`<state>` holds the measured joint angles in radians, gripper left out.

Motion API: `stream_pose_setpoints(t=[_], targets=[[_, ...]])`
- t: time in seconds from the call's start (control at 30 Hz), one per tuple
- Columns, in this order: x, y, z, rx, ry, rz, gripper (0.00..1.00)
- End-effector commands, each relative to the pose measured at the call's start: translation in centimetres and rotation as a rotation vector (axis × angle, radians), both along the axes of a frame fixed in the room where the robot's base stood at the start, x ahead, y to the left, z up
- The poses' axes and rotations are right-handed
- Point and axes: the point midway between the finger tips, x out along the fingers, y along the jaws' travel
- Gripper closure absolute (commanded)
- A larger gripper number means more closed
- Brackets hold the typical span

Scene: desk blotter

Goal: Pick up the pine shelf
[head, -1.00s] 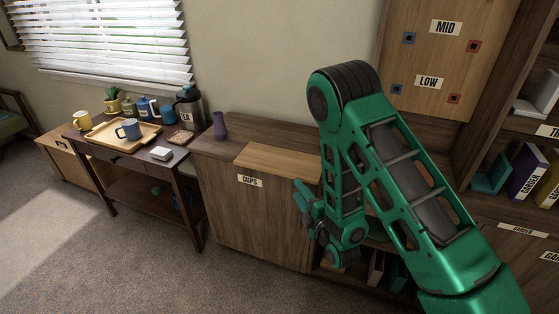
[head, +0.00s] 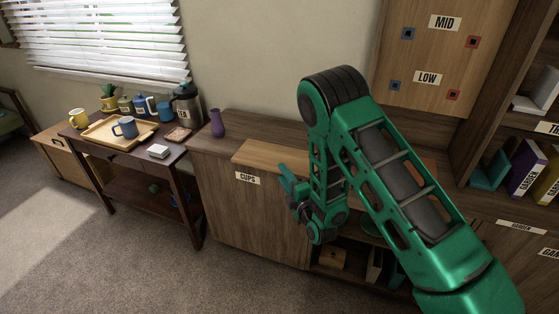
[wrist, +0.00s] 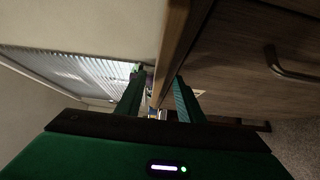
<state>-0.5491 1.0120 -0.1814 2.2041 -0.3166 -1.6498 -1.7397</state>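The pine shelf appears to be the light wooden board (head: 272,154) lying flat on the dark wooden cabinet top, along its front edge above the "CUPS" label. My gripper (head: 287,178) is at the board's front right, and my forearm hides what lies right of it. In the wrist view, a pale wooden edge (wrist: 179,57), likely the board's, runs between the two green fingers (wrist: 157,97). The fingers are apart, one on each side of it. I see no clear contact.
A purple vase (head: 217,123) stands on the cabinet top behind the board's left end. A side table with a tray (head: 96,131), mugs and a flask is further left. The cabinet front (head: 240,218) lies below the board. Open floor lies in front.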

Motion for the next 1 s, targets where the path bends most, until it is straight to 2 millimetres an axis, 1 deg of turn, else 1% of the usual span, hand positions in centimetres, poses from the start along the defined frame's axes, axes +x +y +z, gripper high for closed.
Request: stream_pose_setpoints(t=[0.03, 0.13, 0.4, 0.43, 0.47, 0.5, 0.57, 1.0], targets=[[0.62, 0.26, 0.04, 0.003, -0.001, -0.001, 0.66], [1.35, 0.62, 0.02, 0.002, 0.0, -0.001, 0.66], [1.57, 0.78, 0.0, 0.002, 0.001, 0.0, 0.66], [1.56, 0.78, 0.0, 0.002, 0.001, 0.0, 0.7], [1.56, 0.78, 0.0, 0.002, 0.001, 0.0, 0.78], [1.56, 0.78, 0.0, 0.002, 0.001, 0.0, 0.87], [1.55, 0.77, -0.01, 0.002, 0.001, 0.0, 1.0], [1.57, 0.74, 0.24, 0.001, 0.0, 0.0, 1.0]])
